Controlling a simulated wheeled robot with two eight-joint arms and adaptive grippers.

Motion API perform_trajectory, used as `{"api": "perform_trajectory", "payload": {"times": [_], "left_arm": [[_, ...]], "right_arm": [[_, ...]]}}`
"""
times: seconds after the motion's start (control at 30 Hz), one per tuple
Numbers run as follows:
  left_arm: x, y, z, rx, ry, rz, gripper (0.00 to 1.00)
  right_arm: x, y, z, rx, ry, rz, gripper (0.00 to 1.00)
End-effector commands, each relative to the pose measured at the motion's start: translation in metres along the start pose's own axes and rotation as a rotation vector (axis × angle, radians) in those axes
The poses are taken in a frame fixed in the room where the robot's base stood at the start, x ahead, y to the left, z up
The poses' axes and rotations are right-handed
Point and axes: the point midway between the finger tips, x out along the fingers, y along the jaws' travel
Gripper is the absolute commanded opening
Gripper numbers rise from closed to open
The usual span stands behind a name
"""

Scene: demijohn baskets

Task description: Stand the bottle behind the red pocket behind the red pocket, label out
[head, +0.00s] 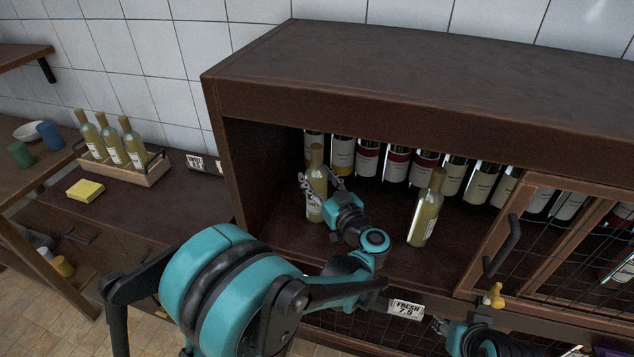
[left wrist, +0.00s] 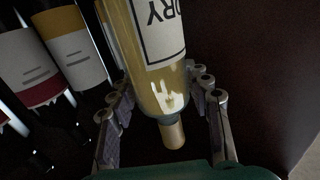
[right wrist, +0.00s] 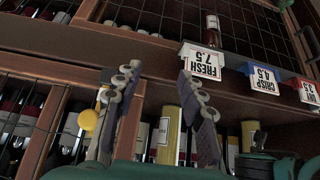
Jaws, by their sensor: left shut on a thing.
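My left gripper (head: 316,186) is shut on a pale yellow bottle (head: 317,205) at the left of the open cabinet shelf. The bottle looks upright. A second yellow bottle (head: 426,210) stands farther right on the shelf. The red pocket (right wrist: 309,92) shows at the right edge of the right wrist view, holding a "3.5" card; the head view does not show it clearly. My right gripper (right wrist: 158,76) is open and empty below the shelf front.
Dark bottles (head: 397,165) line the back of the shelf. A wire-mesh door (head: 550,230) is at the right. A blue pocket (right wrist: 260,75) and a "FRESH 7.5" card (head: 406,308) are on the shelf edge. Several yellow bottles stand in a wooden crate (head: 140,176) at left.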

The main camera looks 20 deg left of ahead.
Motion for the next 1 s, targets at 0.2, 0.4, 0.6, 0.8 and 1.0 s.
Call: {"api": "perform_trajectory", "payload": {"times": [0.2, 0.4, 0.6, 0.8, 1.0], "left_arm": [[0.0, 0.0, 0.0, 0.001, 0.002, 0.0, 0.0], [0.0, 0.0, 0.004, 0.0, 0.0, 0.0, 0.56], [0.0, 0.0, 0.003, 0.0, 0.0, 0.0, 0.69], [0.0, 0.0, 0.001, 0.0, 0.0, 0.0, 0.69], [-0.027, 0.002, -0.001, 0.0, 0.0, 0.004, 0.69]], "right_arm": [[0.0, 0.0, 0.0, 0.0, 0.0, 0.0, 0.4], [0.003, 0.0, 0.002, 0.0, 0.0, 0.0, 0.4], [0.002, 0.0, 0.001, 0.0, 0.0, 0.0, 0.4], [0.0, 0.0, 0.0, 0.0, 0.0, 0.0, 0.4], [-0.005, 0.0, -0.004, 0.0, 0.0, 0.0, 0.4]]}}
